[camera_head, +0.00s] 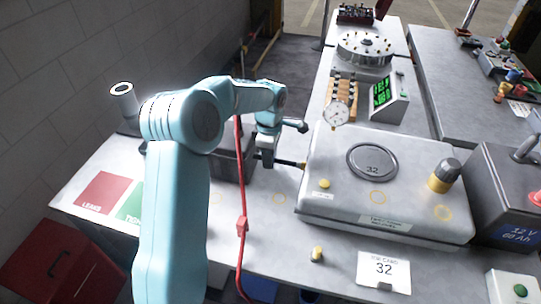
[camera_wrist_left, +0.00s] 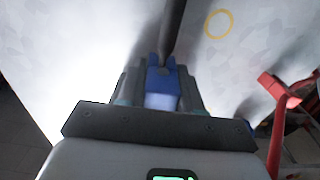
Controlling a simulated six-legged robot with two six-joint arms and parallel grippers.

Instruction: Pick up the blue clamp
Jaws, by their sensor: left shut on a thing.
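My left gripper (camera_head: 267,160) reaches over the light grey worktop, left of the big grey unit. In the left wrist view its jaws (camera_wrist_left: 161,88) are shut on the blue clamp (camera_wrist_left: 162,78). A dark rod or cable runs from the clamp toward the top of that view. In the head view the clamp is hidden at the jaws, and a short dark piece sticks out right toward the grey unit (camera_head: 335,205). I cannot tell whether the clamp touches the worktop. My right gripper is not in view.
A dark box (camera_head: 232,165) stands behind the gripper.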

